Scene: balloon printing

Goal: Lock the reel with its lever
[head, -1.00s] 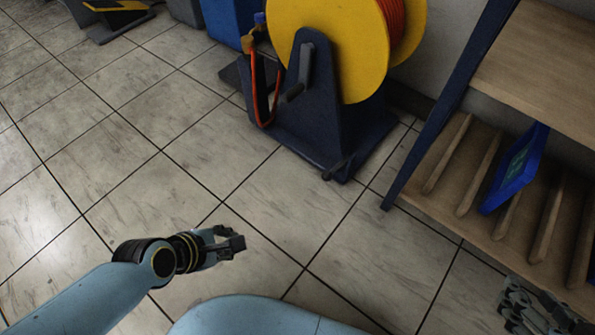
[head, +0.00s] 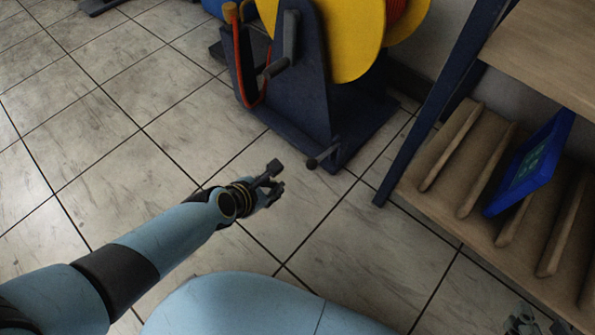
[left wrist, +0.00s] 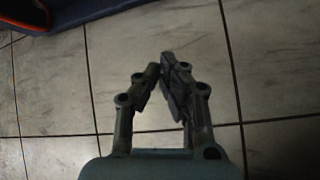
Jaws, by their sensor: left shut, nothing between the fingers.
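The reel is a yellow drum (head: 356,45) wound with orange hose (head: 398,8), on a dark blue stand (head: 300,128). Its top is cut off in the head view. A short dark lever with a round black knob (head: 312,163) sticks out low at the front of the stand. A grey crank (head: 290,40) is higher on the stand's side. My left gripper (head: 279,178) is shut and empty, just in front and to the left of the lever knob, apart from it. In the left wrist view its fingers (left wrist: 161,70) point toward the floor tiles. My right gripper (head: 523,322) is partly cut off at the bottom right.
A wooden shelf rack (head: 520,45) with a dark blue post (head: 425,130) stands to the right. A blue panel (head: 530,165) leans among its slats. Tiled floor (head: 110,140) is clear to the left of the reel.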

